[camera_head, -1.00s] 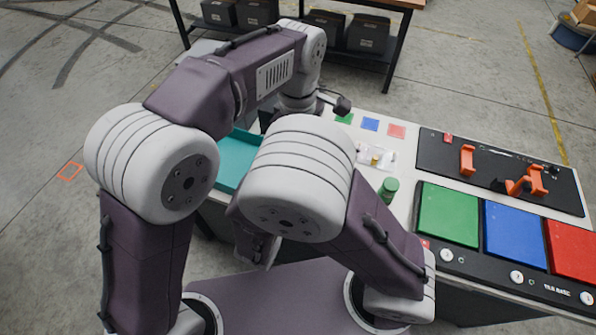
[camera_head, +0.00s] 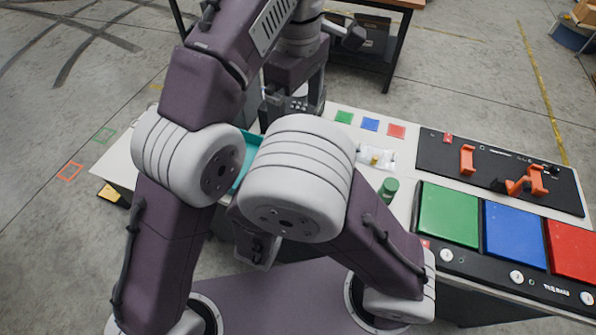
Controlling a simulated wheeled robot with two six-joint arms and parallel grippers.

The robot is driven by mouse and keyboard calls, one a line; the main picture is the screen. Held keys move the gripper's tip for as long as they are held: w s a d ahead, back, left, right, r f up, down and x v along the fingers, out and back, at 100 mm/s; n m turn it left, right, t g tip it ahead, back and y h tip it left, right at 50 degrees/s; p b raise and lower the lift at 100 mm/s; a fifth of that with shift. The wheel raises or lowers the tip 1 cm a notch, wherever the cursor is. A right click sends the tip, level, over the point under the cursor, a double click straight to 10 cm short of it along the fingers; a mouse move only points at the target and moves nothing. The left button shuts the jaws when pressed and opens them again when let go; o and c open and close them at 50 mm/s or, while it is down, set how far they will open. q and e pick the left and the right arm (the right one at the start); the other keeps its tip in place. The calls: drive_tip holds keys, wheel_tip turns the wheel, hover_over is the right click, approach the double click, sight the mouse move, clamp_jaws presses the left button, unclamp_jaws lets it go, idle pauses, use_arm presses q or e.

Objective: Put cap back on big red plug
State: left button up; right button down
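No big red plug or cap can be made out for sure. A small red piece (camera_head: 447,138) sits at the top left of the black board (camera_head: 432,160). My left gripper (camera_head: 294,104) points down at the table's far left part, its fingers spread apart. A grey dotted shape shows between or behind the fingers; I cannot tell what it is. My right gripper (camera_head: 257,246) is folded in low at the centre, mostly hidden by its own arm, and its fingers cannot be read. A teal tray (camera_head: 246,160) lies partly hidden behind my arms.
A green cylinder (camera_head: 388,188) stands near a clear bag (camera_head: 376,158) of small parts. Orange clamps (camera_head: 467,159) sit on the black board. Green (camera_head: 448,214), blue (camera_head: 514,233) and red (camera_head: 572,250) panels lie at right. Small coloured squares (camera_head: 370,124) mark the table's far side.

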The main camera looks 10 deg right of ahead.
drive_tip(key=shift+d, duration=0.1)
use_arm(q)
drive_tip(key=w+a+f+m, duration=0.2)
drive_tip(key=a+f, duration=0.5)
drive_tip(key=a, duration=0.1)
drive_tip(key=w+a+f+m, duration=0.3)
drive_tip(key=a+f, duration=0.4)
drive_tip(key=f, duration=0.1)
drive_tip(key=s+a+f+m+t, duration=0.1)
drive_tip(key=s+a+f+m, duration=0.2)
drive_tip(key=s+a+f, duration=0.7)
drive_tip(key=shift+s+a+f+m, duration=0.4)
drive_tip(key=shift+s+a, duration=0.1)
drive_tip(key=shift+s, duration=0.7)
